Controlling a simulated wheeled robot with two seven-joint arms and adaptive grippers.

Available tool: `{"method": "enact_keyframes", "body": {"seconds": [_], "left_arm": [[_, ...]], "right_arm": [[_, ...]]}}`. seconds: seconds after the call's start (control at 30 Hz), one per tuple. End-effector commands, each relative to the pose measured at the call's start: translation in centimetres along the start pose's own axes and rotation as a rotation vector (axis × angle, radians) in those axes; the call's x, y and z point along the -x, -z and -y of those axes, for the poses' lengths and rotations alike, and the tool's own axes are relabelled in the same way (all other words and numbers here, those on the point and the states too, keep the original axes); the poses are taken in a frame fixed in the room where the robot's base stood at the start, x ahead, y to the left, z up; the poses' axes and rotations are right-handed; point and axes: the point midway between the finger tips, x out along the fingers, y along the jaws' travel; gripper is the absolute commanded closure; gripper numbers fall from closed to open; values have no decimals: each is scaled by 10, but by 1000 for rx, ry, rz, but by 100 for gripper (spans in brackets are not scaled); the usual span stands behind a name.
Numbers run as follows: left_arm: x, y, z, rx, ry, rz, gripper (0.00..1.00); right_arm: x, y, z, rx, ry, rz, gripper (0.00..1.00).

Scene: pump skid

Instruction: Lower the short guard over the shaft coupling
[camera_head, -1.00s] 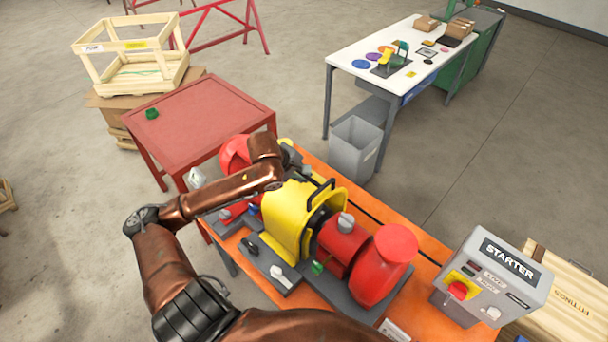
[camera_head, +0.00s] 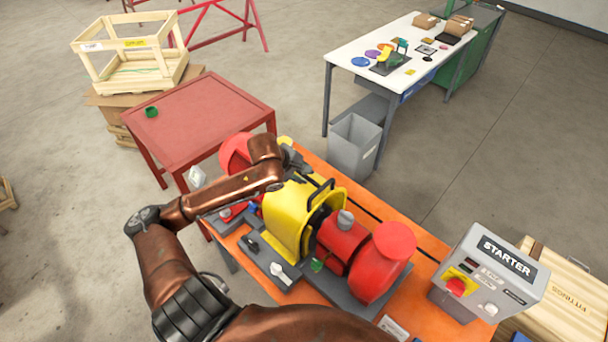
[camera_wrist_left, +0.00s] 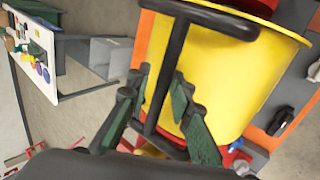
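The yellow guard (camera_head: 290,220) with a black handle (camera_head: 320,192) stands over the middle of the skid, between red machine bodies. The coupling under it is hidden, and I cannot tell whether the guard is fully seated. My left gripper (camera_head: 300,164) is at the guard's far side, near the handle, partly hidden by my arm. In the left wrist view, the left gripper (camera_wrist_left: 162,112) has its two green-padded fingers apart. A bar of the handle (camera_wrist_left: 168,75) passes between them, with a gap visible, and the yellow guard (camera_wrist_left: 235,75) lies behind. My right gripper is not in view.
A red pump (camera_head: 375,260) stands right of the guard on the orange bench (camera_head: 430,250). The grey starter box (camera_head: 490,272) is at the right. A red table (camera_head: 200,120), grey bin (camera_head: 354,145) and white table (camera_head: 350,50) stand behind. Floor between them is clear.

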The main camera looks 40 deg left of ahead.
Motion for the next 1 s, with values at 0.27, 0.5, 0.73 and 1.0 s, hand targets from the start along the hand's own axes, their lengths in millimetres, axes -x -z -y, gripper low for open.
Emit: {"method": "enact_keyframes", "body": {"seconds": [0.27, 0.5, 0.73, 1.0], "left_arm": [[-1, 0, 2, 1, 5, 1, 70], [6, 0, 4, 2, 10, 1, 70], [49, 0, 2, -1, 6, -1, 70], [100, 0, 2, 0, 5, 0, 70]], "right_arm": [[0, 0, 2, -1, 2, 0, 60], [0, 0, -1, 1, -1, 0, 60], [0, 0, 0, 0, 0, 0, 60], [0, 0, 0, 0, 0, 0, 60]]}}
